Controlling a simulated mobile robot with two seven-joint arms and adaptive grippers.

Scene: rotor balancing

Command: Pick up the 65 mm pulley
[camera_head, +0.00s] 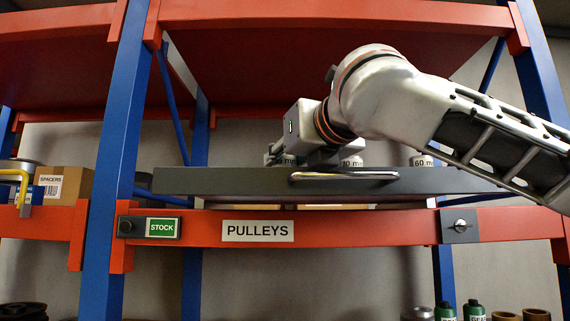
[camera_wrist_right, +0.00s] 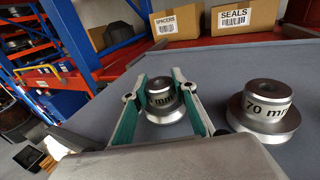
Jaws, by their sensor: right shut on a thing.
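My right gripper (camera_head: 288,155) reaches over the front of a dark grey drawer (camera_head: 220,183). In the right wrist view its green-padded fingers (camera_wrist_right: 161,92) are shut on a silver stepped pulley (camera_wrist_right: 165,113). This pulley's label ends in "mm"; its number is partly covered, so I cannot tell the size. In the wrist view it stands upright between the fingers, at or close to the drawer surface. A pulley marked 70 mm (camera_wrist_right: 262,112) stands to its right, apart from the gripper. My left gripper is not in view.
In the head view, a 60 mm pulley (camera_head: 423,160) stands further right, behind the drawer front. The drawer has a metal handle (camera_head: 344,176) above the PULLEYS label (camera_head: 258,231). A SPACERS box (camera_head: 64,184) is at left. Blue posts flank the bay.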

